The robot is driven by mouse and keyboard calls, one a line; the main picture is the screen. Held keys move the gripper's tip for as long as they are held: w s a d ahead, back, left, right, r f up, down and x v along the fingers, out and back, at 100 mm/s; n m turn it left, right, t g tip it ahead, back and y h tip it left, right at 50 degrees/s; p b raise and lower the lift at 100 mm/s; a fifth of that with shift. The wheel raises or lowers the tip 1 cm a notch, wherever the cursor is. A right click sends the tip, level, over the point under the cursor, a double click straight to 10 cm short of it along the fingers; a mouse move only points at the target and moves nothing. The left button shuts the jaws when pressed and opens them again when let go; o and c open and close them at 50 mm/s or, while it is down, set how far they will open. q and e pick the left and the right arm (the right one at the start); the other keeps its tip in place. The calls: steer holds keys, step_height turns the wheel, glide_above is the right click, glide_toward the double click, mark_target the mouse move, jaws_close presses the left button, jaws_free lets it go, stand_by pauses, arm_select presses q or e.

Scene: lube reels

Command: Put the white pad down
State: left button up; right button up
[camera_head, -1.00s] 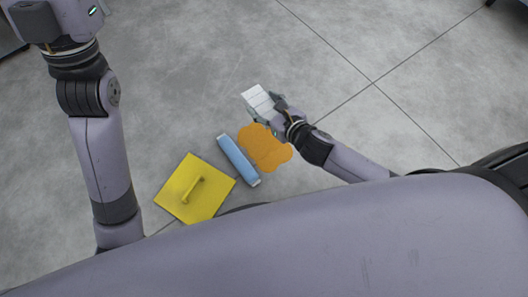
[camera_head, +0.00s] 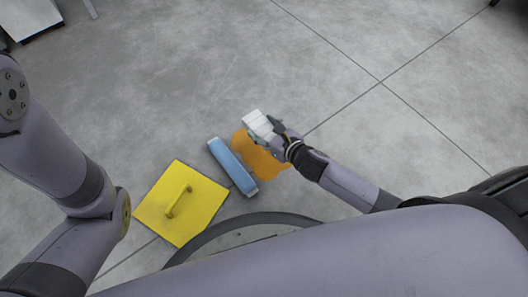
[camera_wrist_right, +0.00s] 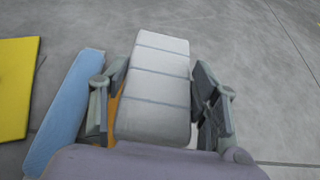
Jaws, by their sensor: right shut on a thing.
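The white pad (camera_head: 260,124) is a pale block with thin cross lines, held in my right gripper (camera_head: 272,131). In the right wrist view the pad (camera_wrist_right: 157,85) sits between the two fingers of the gripper (camera_wrist_right: 160,92), which is shut on it. The pad is over or beside the far edge of an orange spill-like patch (camera_head: 262,158) on the floor. I cannot tell whether the pad touches the floor. My left gripper is out of the head view; only the left arm shows.
A blue roll (camera_head: 232,167) lies just left of the orange patch. A yellow square plate (camera_head: 203,205) with a handle lies further left. A dark curved rim (camera_head: 225,226) shows near my body. The grey floor beyond is mostly clear.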

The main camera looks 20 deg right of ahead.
mark_target(264, 152)
step_height(264, 152, down, 12)
steer(key=b, duration=0.7)
steer(key=shift+r+b, duration=0.25)
steer(key=shift+b, duration=0.1)
steer(key=shift+r, duration=0.15)
steer(key=o, duration=0.6)
steer(key=shift+c, duration=0.2)
steer(key=o, duration=0.5)
steer(key=shift+c, duration=0.2)
